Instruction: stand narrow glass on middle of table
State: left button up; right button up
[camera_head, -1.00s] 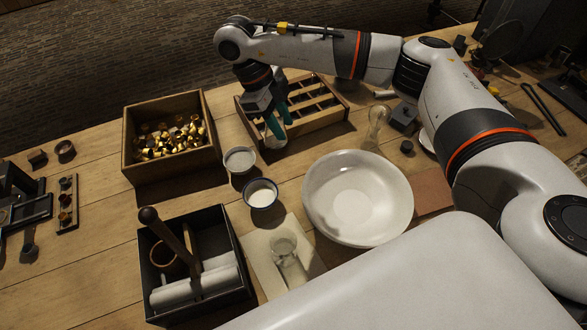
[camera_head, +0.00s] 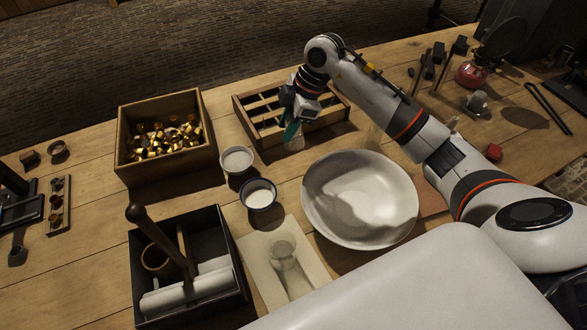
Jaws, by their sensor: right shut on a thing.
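My right gripper (camera_head: 292,128) has teal fingertips and points down in front of the divided wooden rack. It is shut on a clear glass, the narrow glass (camera_head: 294,144), whose lower part shows below the fingers. The glass looks upright; I cannot tell whether its base touches the table (camera_head: 95,165). The held glass is right of the two small bowls and behind the large white bowl. My left gripper is not in view.
The divided rack (camera_head: 246,121) stands behind the gripper. A large white bowl (camera_head: 340,215) and small bowls (camera_head: 238,160) (camera_head: 259,195) lie nearer. Another clear glass (camera_head: 283,255) is on a pale mat (camera_head: 310,262). A brass-filled crate (camera_head: 126,140) and black caddy (camera_head: 137,260) are left.

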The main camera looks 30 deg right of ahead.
jog(key=shift+f+m, duration=0.15)
jog(key=shift+m, duration=0.25)
jog(key=shift+w+f, duration=0.1)
jog(key=shift+f, duration=0.2)
jog(key=shift+m, duration=0.3)
notch_tip(320, 180, down, 9)
jog(key=shift+f+p, duration=0.2)
jog(key=shift+p, duration=0.2)
jog(key=o, duration=1.1)
jog(key=v, duration=1.2)
jog(key=shift+a+r+b, duration=0.1)
jog(key=shift+b, duration=0.25)
